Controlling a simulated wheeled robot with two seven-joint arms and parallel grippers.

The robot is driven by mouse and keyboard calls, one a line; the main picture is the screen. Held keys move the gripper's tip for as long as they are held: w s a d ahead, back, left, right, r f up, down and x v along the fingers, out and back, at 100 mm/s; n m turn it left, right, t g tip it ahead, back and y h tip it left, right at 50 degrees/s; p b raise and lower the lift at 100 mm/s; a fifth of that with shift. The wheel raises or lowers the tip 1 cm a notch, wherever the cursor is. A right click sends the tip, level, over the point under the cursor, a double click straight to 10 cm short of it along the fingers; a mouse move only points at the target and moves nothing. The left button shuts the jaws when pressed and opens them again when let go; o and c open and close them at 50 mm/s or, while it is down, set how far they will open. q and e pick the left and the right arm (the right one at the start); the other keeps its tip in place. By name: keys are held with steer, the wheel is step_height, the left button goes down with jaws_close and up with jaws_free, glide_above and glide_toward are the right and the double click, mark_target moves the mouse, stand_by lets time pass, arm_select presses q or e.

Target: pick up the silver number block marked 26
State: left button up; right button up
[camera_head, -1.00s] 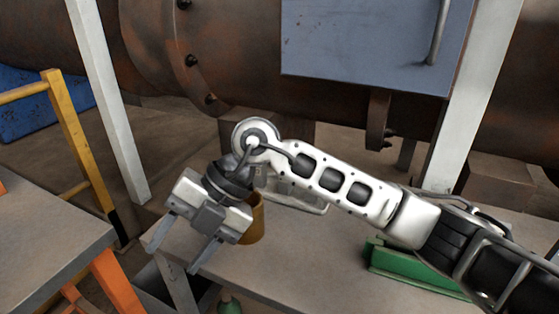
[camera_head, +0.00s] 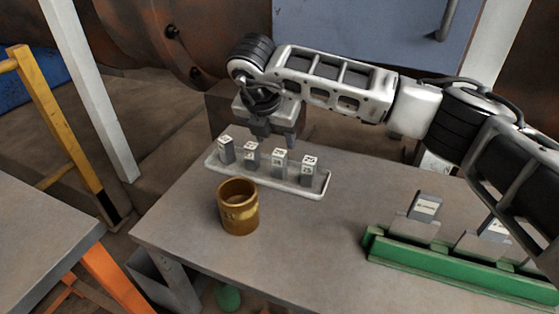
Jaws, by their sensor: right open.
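Several small silver-grey number blocks with white number labels stand upright in a row on a pale tray (camera_head: 290,188). They are a far-left block (camera_head: 226,151), a second block (camera_head: 251,154), a third block (camera_head: 279,163) and a right-end block (camera_head: 310,171). The digits are too small to read surely, so I cannot tell which is 26. My right gripper (camera_head: 274,141) is open and empty, pointing down over or just behind the middle blocks. Whether it touches any block I cannot tell. My left gripper is not in view.
A brass-coloured cup (camera_head: 238,207) stands in front of the tray. A green rack (camera_head: 450,262) with grey plates and labelled cards is at the table's right. The grey table (camera_head: 300,240) is clear between cup and rack. A second table (camera_head: 40,230) is at left.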

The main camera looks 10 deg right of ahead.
mark_target(279, 152)
steer(key=shift+p+x, duration=0.8)
steer(key=shift+x, duration=2.25)
steer(key=shift+w+r, duration=0.1)
steer(key=c, duration=1.1)
